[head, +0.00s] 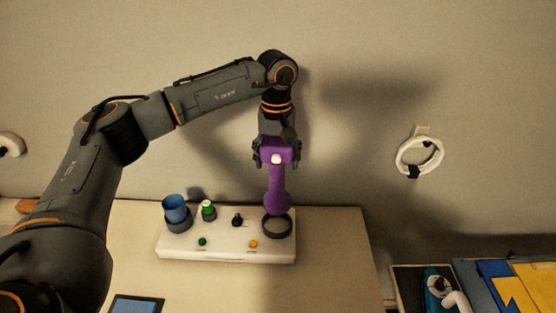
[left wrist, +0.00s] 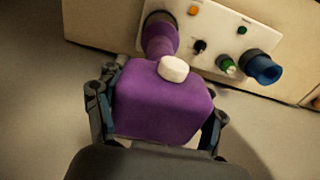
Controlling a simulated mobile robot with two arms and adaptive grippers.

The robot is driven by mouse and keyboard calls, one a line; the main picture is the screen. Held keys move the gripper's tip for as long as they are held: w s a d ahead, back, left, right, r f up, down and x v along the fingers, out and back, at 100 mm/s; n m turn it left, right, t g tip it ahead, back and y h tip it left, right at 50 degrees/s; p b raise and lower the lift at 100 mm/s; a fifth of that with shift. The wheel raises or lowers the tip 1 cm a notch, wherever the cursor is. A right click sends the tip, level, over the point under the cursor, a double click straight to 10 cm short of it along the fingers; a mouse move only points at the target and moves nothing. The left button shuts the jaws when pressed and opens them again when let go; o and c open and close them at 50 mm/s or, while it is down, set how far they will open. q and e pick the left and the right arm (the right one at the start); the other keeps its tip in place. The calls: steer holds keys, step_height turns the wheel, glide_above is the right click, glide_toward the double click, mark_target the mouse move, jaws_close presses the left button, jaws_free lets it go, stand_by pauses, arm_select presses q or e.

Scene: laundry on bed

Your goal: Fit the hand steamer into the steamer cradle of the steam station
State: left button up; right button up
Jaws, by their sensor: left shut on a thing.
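My left gripper (head: 274,155) is shut on the purple hand steamer (head: 277,188) and holds it upright, narrow end down. The left wrist view shows the steamer's boxy purple body (left wrist: 160,105) between the fingers, with a white button on it. The steam station (head: 200,246) is a white box on the table. Its steamer cradle (head: 277,235) is a dark ring at the right end. The steamer's lower end overlaps the ring's far part; I cannot tell whether it is inside or just above. My right gripper is out of view.
The station also bears a blue cup (head: 175,208) in a dark holder, a green-capped bottle (head: 208,210), a black knob (head: 238,219) and small green and orange buttons. A tablet (head: 137,304) lies in front. A white ring (head: 419,155) hangs on the wall at right.

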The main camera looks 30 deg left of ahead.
mark_target(277, 186)
arm_select(q)
steer(key=shift+s, duration=0.1)
steer(key=shift+f+b, duration=2.05)
steer(key=shift+f, duration=0.8)
steer(key=shift+f+b, duration=1.35)
steer(key=shift+f, duration=0.3)
steer(key=o, duration=1.9)
steer(key=shift+d, duration=0.1)
